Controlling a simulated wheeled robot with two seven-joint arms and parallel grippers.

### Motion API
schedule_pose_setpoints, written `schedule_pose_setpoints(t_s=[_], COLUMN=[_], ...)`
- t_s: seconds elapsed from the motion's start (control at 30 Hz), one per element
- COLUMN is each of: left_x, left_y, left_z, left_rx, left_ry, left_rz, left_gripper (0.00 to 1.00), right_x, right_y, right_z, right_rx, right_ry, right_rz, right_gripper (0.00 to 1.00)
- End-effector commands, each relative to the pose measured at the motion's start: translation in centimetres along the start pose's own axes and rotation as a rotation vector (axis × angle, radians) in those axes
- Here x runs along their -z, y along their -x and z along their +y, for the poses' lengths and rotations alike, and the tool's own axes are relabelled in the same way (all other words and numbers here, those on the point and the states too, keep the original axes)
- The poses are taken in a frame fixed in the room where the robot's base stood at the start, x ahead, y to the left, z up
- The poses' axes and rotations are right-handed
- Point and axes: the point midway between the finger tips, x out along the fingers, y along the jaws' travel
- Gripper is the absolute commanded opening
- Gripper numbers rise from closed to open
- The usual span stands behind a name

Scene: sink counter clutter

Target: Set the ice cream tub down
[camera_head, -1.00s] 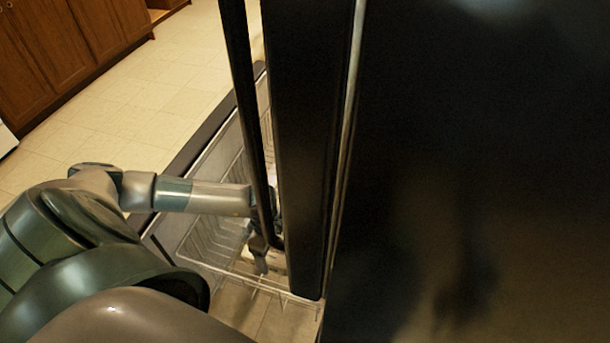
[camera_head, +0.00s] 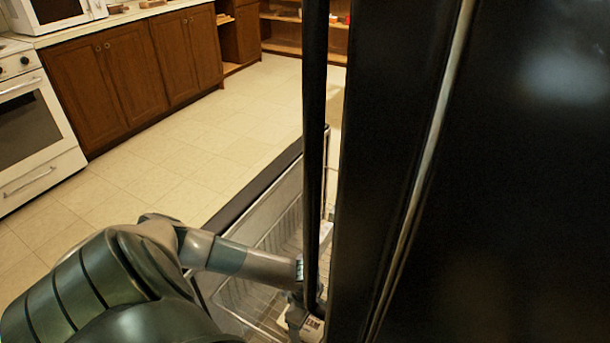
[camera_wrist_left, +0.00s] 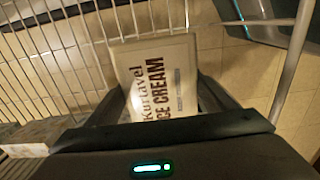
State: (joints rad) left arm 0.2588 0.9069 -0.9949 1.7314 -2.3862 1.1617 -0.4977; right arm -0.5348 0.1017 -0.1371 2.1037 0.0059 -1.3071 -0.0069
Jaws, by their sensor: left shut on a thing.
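The ice cream tub (camera_wrist_left: 160,78) is a pale box with brown "ICE CREAM" lettering, seen in the left wrist view. My left gripper (camera_wrist_left: 163,97) is shut on it, with one dark finger on each side. In the head view, a small lettered part of the tub (camera_head: 312,326) shows low beside the dark fridge edge, with my left gripper (camera_head: 298,312) partly hidden there. The tub is over or within the wire basket (camera_head: 250,285) of the pulled-out drawer; I cannot tell whether it touches the bottom. My right gripper is not in view.
The black fridge door (camera_head: 500,200) fills the right side, and a dark vertical handle bar (camera_head: 314,140) stands before my forearm. Another pale package (camera_wrist_left: 30,135) lies at the left in the wrist view. Open tiled floor (camera_head: 150,160) reaches to the wooden cabinets (camera_head: 130,70) and white oven (camera_head: 35,125).

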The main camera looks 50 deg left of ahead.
Motion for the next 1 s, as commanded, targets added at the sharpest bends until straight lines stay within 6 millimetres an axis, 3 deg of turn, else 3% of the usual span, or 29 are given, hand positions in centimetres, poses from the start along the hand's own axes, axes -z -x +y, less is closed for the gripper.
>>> schedule_pose_setpoints(t_s=[0.23, 0.57, 1.0], left_x=[-0.1, 0.0, 0.0], left_y=[-0.5, -3.9, -4.2], left_z=[0.0, 0.0, 0.0], left_rx=[0.0, 0.0, -0.001], left_ry=[0.0, 0.001, 0.0], left_rz=[-0.001, 0.0, 0.0], left_gripper=[0.38, 0.38, 0.38], right_x=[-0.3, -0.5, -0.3], right_y=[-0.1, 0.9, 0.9], right_z=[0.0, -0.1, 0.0], right_rx=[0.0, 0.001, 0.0], right_ry=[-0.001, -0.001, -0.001], right_rz=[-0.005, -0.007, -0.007], right_gripper=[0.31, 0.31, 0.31])
